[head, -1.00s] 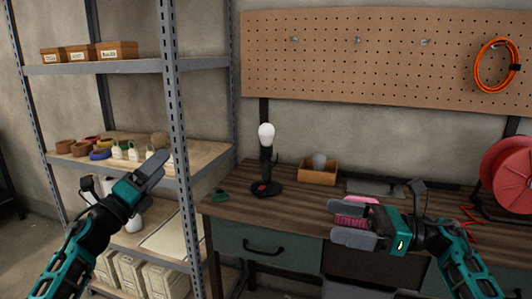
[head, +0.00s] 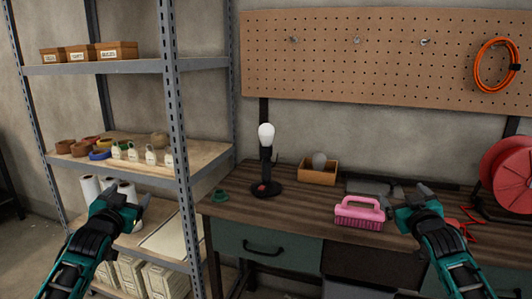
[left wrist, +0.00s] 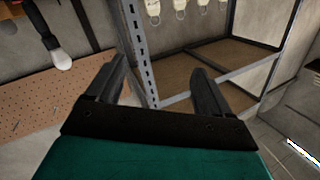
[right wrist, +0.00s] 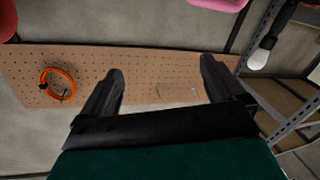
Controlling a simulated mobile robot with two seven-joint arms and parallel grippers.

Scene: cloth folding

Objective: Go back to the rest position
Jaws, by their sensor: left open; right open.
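My left gripper (head: 124,196) is in front of the metal shelf unit, its fingers pointing away from me. In the left wrist view its two fingers (left wrist: 158,85) stand apart with nothing between them. My right gripper (head: 412,192) is above the workbench (head: 300,208), just right of a pink brush (head: 360,212). In the right wrist view its fingers (right wrist: 160,85) are apart and empty. The pink brush lies on the bench, apart from the gripper as far as I can tell.
The shelf unit (head: 174,120) stands at left, with tape rolls, padlocks and white rolls on it. A pegboard (head: 380,60) with an orange cable hangs behind.

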